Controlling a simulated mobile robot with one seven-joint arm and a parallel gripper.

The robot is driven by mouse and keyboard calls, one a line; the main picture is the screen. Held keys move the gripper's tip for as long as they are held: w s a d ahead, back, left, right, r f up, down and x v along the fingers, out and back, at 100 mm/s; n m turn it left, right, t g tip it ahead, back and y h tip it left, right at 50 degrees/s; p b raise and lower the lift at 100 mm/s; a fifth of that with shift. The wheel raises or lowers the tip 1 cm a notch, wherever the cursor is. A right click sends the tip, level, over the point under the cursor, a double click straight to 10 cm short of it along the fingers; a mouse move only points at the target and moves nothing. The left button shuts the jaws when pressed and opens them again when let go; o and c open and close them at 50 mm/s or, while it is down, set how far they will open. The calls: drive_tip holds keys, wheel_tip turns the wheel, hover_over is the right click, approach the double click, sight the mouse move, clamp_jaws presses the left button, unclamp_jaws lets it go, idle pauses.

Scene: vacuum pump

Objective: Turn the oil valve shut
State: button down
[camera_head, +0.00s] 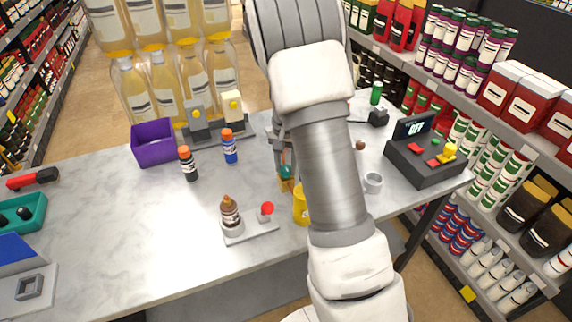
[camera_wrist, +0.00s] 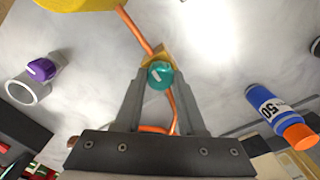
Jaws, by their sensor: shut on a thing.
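The oil valve shows in the wrist view as a round teal knob (camera_wrist: 160,75) with a white mark on top, over a small yellow-orange body (camera_wrist: 154,58). An orange hose (camera_wrist: 133,27) runs from the valve toward a yellow object (camera_wrist: 78,3) at the top edge. My gripper (camera_wrist: 160,84) is shut on the teal knob, one finger on each side. In the head view the teal knob (camera_head: 286,172) shows only partly, left of my arm, which hides much of the valve area.
On the grey table (camera_head: 120,230) stand a blue bottle (camera_head: 229,147), a dark bottle (camera_head: 188,164), a purple bin (camera_head: 153,142) and a brown bottle (camera_head: 230,215) beside a red knob (camera_head: 267,208). A dark console (camera_head: 425,160) reading OFF is at right. The table's left-middle is clear.

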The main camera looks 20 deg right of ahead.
drive_tip(key=c, duration=0.5)
unclamp_jaws()
wheel_tip(320, 180, up, 18)
drive_tip(key=p, duration=0.1)
drive_tip(key=shift+f, duration=0.25)
idle(0.3)
drive_tip(key=s+a+r+n+t, duration=0.2)
drive_tip(key=s+a+r, duration=0.15)
drive_tip(key=s, duration=0.35)
drive_tip(key=s+a+r+n+t, duration=0.1)
drive_tip(key=s+a+r+n, duration=0.15)
drive_tip(key=s+r, duration=0.35)
drive_tip(key=s+a+f+n+t, duration=0.2)
drive_tip(key=s+a+n, duration=0.1)
drive_tip(key=s, duration=0.9)
drive_tip(key=shift+s+a+f+t, duration=0.2)
drive_tip(key=shift+s+a+t, duration=0.1)
drive_tip(key=shift+a, duration=0.25)
